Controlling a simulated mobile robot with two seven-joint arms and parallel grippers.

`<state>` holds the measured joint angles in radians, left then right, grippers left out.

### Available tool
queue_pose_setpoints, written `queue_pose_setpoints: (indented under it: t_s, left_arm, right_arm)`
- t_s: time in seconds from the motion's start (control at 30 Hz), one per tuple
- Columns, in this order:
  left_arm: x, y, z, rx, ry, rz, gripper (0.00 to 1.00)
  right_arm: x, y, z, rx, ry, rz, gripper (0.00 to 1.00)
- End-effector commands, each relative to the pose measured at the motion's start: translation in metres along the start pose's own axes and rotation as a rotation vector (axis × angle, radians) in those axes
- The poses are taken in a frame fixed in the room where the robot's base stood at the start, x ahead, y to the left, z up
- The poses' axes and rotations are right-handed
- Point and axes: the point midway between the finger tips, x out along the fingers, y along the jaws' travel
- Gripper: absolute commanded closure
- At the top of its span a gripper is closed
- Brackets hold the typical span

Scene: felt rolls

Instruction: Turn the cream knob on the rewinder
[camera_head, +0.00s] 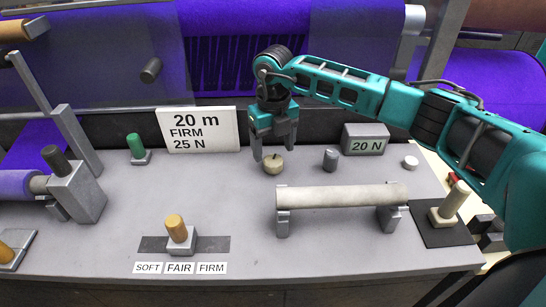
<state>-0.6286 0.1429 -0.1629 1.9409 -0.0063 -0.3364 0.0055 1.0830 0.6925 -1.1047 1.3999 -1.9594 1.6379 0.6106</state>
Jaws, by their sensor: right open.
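A round cream knob (273,164) with a small dark mark on top sits on the grey bench top of the rewinder, at the middle. My right gripper (273,150) points down just above and behind it. Its two fingers are apart, with nothing seen between them; I cannot tell whether a finger touches the knob. My left gripper is not in view.
A cream roll (340,197) rests on two grey supports in front of the knob. A "20 m FIRM 25 N" sign (198,129) stands behind left. An orange-knobbed selector (176,230) is front left.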

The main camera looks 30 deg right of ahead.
Motion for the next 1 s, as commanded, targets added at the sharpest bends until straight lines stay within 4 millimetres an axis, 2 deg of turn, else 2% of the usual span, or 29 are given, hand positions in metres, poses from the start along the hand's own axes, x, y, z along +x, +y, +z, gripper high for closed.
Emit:
queue_pose_setpoints:
  t_s: [0.1,0.27,0.63,1.0]
  left_arm:
    - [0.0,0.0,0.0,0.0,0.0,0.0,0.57]
    - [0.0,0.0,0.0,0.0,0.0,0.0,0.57]
    - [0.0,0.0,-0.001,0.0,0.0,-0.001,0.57]
    - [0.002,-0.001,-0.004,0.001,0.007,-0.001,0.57]
  right_arm:
    - [0.021,0.001,-0.001,0.0,0.002,0.0,0.25]
    - [0.038,0.001,0.0,-0.001,0.001,0.002,0.25]
    - [0.043,0.001,0.0,-0.002,-0.001,0.002,0.25]
    - [0.043,0.001,0.0,-0.001,-0.001,0.002,0.6]
